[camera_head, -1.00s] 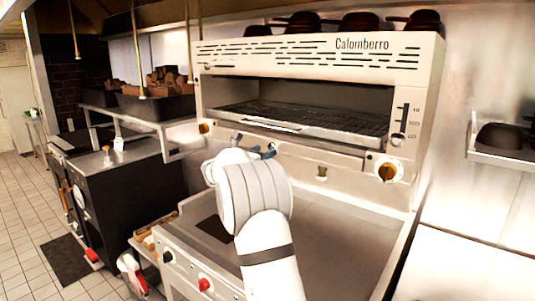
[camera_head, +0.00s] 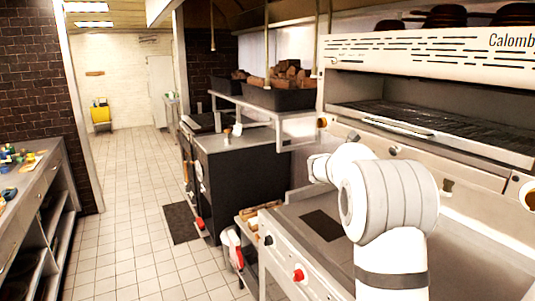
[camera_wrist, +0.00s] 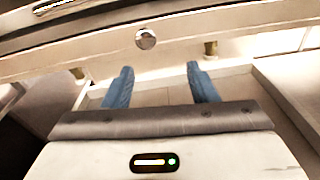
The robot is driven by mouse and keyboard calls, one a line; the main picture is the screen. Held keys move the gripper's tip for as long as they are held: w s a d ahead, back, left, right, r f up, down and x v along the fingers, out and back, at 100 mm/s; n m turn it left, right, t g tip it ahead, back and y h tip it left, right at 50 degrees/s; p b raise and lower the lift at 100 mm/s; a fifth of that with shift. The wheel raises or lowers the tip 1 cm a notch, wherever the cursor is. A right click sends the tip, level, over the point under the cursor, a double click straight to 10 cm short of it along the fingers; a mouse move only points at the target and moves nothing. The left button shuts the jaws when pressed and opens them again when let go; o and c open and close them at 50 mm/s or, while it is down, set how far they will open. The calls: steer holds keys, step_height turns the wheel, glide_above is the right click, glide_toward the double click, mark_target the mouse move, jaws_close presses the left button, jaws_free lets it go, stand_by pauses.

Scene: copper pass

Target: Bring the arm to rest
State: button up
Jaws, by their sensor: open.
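My gripper (camera_wrist: 160,86) shows in the wrist view with its two blue fingers spread apart and nothing between them. It points toward the front of the broiler (camera_head: 425,105), just below its edge and a round metal knob (camera_wrist: 146,39). In the head view my white arm reaches up over the flat griddle (camera_head: 470,255), and the gripper itself is hidden behind the arm.
A black stove cabinet (camera_head: 245,185) stands beyond the griddle, with dark bins (camera_head: 275,98) on a shelf above. A steel counter (camera_head: 40,185) with small colourful items runs along the left. The tiled floor (camera_head: 125,220) between them is clear apart from a dark mat (camera_head: 181,223).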

steer(key=s+a+f+m+g+y, duration=0.1)
steer(key=s+a+f+m+y, duration=0.4)
steer(key=s, duration=0.8)
steer(key=s+a+f+m+g+y, duration=0.1)
steer(key=s+a+f+m+y, duration=0.4)
steer(key=s+a+m, duration=0.4)
steer(key=s+a+f+m+g+y, duration=0.1)
steer(key=s+a+f+m+y, duration=0.4)
steer(key=s+a, duration=0.5)
steer(key=s+m+y, duration=0.1)
steer(key=s+m, duration=0.1)
steer(key=s, duration=0.6)
